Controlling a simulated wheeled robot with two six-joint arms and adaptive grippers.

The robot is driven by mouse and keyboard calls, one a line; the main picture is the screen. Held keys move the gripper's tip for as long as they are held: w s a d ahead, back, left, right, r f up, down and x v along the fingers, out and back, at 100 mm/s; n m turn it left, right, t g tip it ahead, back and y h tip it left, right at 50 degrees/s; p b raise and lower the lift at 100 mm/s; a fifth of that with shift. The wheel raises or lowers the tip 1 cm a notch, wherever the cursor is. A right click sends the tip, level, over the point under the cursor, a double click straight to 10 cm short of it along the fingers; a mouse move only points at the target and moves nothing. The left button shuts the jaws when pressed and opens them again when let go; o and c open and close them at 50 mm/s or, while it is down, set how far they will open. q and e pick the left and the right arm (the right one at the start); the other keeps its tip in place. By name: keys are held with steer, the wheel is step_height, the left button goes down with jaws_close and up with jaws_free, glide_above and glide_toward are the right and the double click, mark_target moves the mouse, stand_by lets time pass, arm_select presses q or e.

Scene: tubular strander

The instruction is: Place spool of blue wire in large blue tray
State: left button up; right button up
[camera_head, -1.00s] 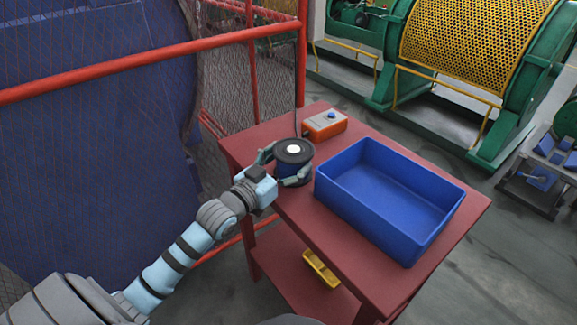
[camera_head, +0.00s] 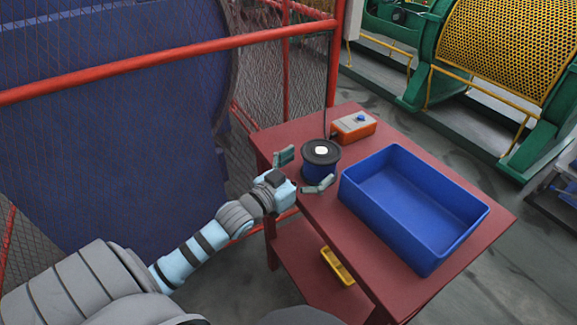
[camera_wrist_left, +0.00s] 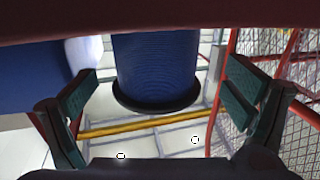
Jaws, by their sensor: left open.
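The spool of blue wire (camera_head: 320,170) stands upright on the red table, with black flanges and a white centre on top. My left gripper (camera_head: 303,169) is open, with its fingers spread at the near left side of the spool. In the left wrist view the spool (camera_wrist_left: 157,65) shows between the two spread fingers, with a visible gap on each side. The large blue tray (camera_head: 385,215) sits on the table just right of the spool and is empty. My right gripper is not in view.
An orange box with a blue button (camera_head: 353,126) stands behind the spool on the red table (camera_head: 480,225). A yellow tray (camera_head: 338,266) lies on the lower shelf. A red-framed mesh fence (camera_head: 330,65) stands at the table's back left.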

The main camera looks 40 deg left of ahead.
arm_select(q)
steer(key=s+p, duration=0.2)
steer(key=p, duration=0.1)
steer(key=s+r+p, duration=0.1)
steer(key=s+p, duration=0.1)
steer(key=p, duration=0.1)
steer(key=s+p, duration=0.2)
steer(key=p, duration=0.1)
steer(key=shift+a+r, duration=0.25)
steer(key=shift+a, duration=0.1)
steer(key=shift+s+a+f+p, duration=0.1)
steer(key=shift+s+f+p, duration=0.1)
steer(key=shift+s+p, duration=0.3)
steer(key=shift+s+a+f+p, duration=0.1)
steer(key=shift+s+f+p, duration=0.15)
steer(key=shift+s, duration=0.5)
steer(key=shift+s+a+f+p, duration=0.1)
steer(key=shift+s+f+p, duration=0.15)
steer(key=shift+s, duration=0.35)
